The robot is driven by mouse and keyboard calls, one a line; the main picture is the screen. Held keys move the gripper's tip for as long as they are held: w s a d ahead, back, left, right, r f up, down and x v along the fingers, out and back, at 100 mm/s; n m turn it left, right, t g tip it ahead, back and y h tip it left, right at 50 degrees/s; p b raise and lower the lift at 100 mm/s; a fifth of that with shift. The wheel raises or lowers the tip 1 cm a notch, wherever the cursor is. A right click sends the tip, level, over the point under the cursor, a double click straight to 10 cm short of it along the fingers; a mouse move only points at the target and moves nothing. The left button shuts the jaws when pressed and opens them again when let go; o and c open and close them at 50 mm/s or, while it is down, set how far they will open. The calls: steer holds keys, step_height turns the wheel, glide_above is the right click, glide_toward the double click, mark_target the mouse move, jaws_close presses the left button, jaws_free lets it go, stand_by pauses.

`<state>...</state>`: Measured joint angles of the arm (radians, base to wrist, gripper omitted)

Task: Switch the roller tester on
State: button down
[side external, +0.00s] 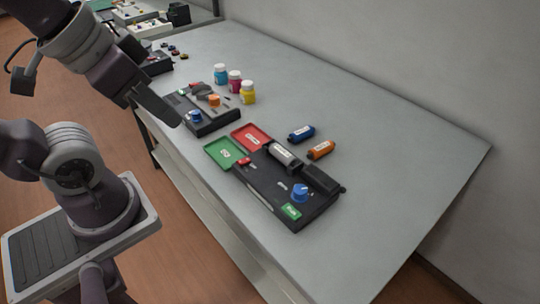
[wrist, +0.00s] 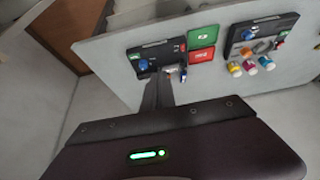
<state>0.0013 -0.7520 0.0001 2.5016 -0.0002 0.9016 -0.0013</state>
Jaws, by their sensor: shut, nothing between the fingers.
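A long black device (side external: 285,205), which looks like the roller tester, lies on the table. It has a blue knob (side external: 299,193), a green label or button (side external: 291,211), a small red switch (side external: 244,162) and a grey cylinder (side external: 284,155) along its back. I cannot read the switch states. It also shows in the wrist view (wrist: 160,51), with its blue knob (wrist: 142,65) left of my fingers. My gripper (side external: 179,123) is shut and empty, raised off the table, left of this device in the side view. Its fingers (wrist: 158,77) also show in the wrist view.
A green tray (side external: 222,153) and a red tray (side external: 250,137) adjoin the device. A second dark device (side external: 209,116) stands behind, with several bottles (side external: 234,82) beside it. Blue (side external: 301,133) and orange (side external: 321,150) cartridges lie toward the wall. The table's right side is clear.

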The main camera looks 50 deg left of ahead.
steer(key=w+n+g, duration=0.2)
steer(key=w+n, duration=0.1)
steer(key=w, duration=0.1)
steer(key=n+g, duration=0.4)
steer(key=n, duration=0.6)
glide_above(240, 161)
steer(key=d, duration=0.3)
step_height(240, 161, down, 5)
steer(key=w+a+f+n+g, duration=0.1)
steer(key=w+a+f+n, duration=0.2)
steer(key=f+n, duration=0.2)
step_height(240, 161, down, 2)
steer(key=shift+f+g, duration=0.1)
steer(key=shift+g, duration=0.3)
steer(key=f, duration=0.4)
steer(key=s+f, duration=0.1)
steer(key=f, duration=0.4)
steer(key=s+f, duration=0.1)
steer(key=f, duration=0.3)
steer(key=shift+s+f, duration=0.25)
steer(key=shift+f, duration=0.05)
